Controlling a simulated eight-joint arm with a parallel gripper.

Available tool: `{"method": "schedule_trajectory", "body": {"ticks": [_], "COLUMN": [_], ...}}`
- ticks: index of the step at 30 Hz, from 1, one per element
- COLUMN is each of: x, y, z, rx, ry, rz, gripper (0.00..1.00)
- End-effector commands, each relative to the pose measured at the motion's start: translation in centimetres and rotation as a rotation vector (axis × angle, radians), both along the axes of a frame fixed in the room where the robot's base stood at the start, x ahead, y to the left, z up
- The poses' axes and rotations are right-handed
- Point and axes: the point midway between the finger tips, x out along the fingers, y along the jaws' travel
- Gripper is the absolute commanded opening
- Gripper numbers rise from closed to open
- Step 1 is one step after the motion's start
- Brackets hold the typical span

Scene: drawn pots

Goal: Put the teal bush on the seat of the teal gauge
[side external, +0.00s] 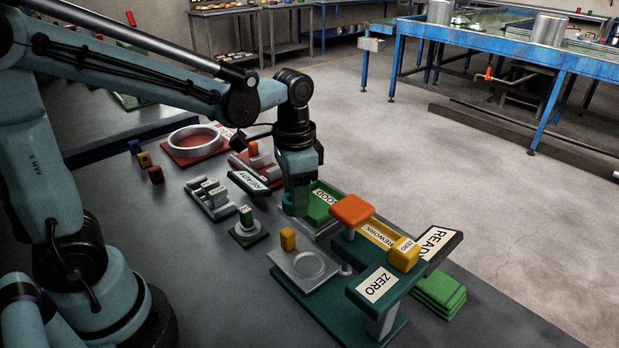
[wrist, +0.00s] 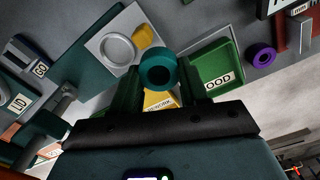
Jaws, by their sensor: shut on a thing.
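The teal bush (wrist: 157,72) is a short ring with a dark hole, gripped between the two fingers of my gripper (wrist: 160,80) in the wrist view. In the side external view my gripper (side external: 296,203) points down, with the bush mostly hidden by or blending with it. The teal gauge (side external: 335,313) has a teal base and a raised part labelled ZERO. Its seat looks to be the round grey ring (side external: 304,265) on a grey plate, empty; it also shows in the wrist view (wrist: 118,48). The bush is held apart from it, beyond it.
A yellow block (side external: 288,239) stands on the grey plate beside the ring. A green GOOD tray (side external: 329,191) and a yellow REWORK tray (side external: 372,233) are close to my gripper. An orange-topped post (side external: 352,210) rises nearby. A purple ring (wrist: 261,55) lies beyond the green tray.

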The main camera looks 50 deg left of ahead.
Motion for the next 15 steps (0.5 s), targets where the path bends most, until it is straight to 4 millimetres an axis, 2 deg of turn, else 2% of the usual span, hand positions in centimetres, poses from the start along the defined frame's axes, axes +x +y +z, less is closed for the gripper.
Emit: {"method": "schedule_trajectory", "body": {"ticks": [1,3,6,9,15], "x": [-0.5,-1.2,-1.9,-2.4,-2.7], "y": [-1.8,-3.6,-5.5,-6.5,-7.1], "z": [0.0,-0.1,-0.1,-0.2,-0.2], "rx": [-0.001,-0.002,-0.003,-0.004,-0.005], "ry": [0.000,0.001,0.002,0.002,0.002], "rz": [-0.056,-0.114,-0.175,-0.210,-0.233], "gripper": [0.15,0.15,0.15,0.15,0.15]}}
